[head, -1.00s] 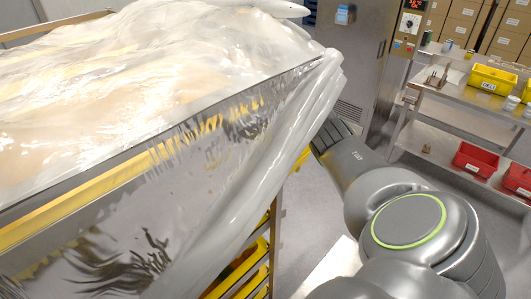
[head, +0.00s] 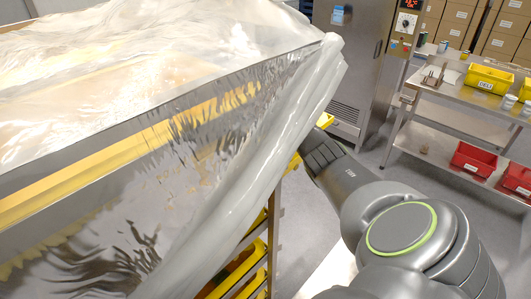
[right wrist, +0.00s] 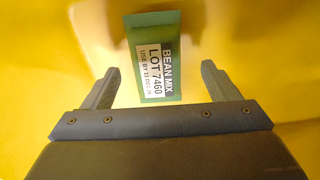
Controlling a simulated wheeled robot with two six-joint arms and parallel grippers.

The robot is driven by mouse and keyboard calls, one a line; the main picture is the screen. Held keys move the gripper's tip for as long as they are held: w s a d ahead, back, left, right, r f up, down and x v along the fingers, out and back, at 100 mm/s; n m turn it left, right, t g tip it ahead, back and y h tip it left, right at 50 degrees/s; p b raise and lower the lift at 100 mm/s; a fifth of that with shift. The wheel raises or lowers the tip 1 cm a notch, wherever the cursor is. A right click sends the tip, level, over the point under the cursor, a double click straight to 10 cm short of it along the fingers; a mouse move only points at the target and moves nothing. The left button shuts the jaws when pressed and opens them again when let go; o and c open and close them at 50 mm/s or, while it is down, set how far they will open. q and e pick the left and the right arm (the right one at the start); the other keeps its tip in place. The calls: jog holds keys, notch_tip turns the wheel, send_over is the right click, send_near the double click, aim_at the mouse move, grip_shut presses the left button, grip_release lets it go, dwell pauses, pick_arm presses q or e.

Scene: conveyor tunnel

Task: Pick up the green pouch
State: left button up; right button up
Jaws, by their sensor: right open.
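The green pouch (right wrist: 155,62) shows in the right wrist view, with a white label reading "BEAN MIX LOT 7460". It lies against a yellow surface, ahead of and between my right gripper's fingers. My right gripper (right wrist: 159,70) is open, one finger on each side of the pouch's lower part in the picture, with visible gaps and nothing held. In the head view my right arm reaches in beside the covered rack, and its fingertips are hidden. The pouch is not visible in the head view. My left gripper is not in view.
A clear plastic cover (head: 245,165) drapes over the rack and hangs close to my right arm. Yellow trays (head: 255,268) show in the rack below. A steel bench (head: 440,95) with a yellow bin (head: 490,78) and red bins (head: 472,158) stands at right. Open floor lies between.

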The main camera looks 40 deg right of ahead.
aim_at(266, 150)
jog(key=f+p, duration=0.1)
jog(key=f, duration=0.3)
jog(key=shift+w+d+p, duration=0.2)
jog(key=shift+p, duration=0.15)
jog(key=shift+f, duration=0.35)
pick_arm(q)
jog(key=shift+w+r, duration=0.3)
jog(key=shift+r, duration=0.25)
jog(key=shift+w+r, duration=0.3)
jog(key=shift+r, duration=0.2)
pick_arm(e)
jog(key=shift+r, duration=0.1)
jog(key=c, duration=1.2)
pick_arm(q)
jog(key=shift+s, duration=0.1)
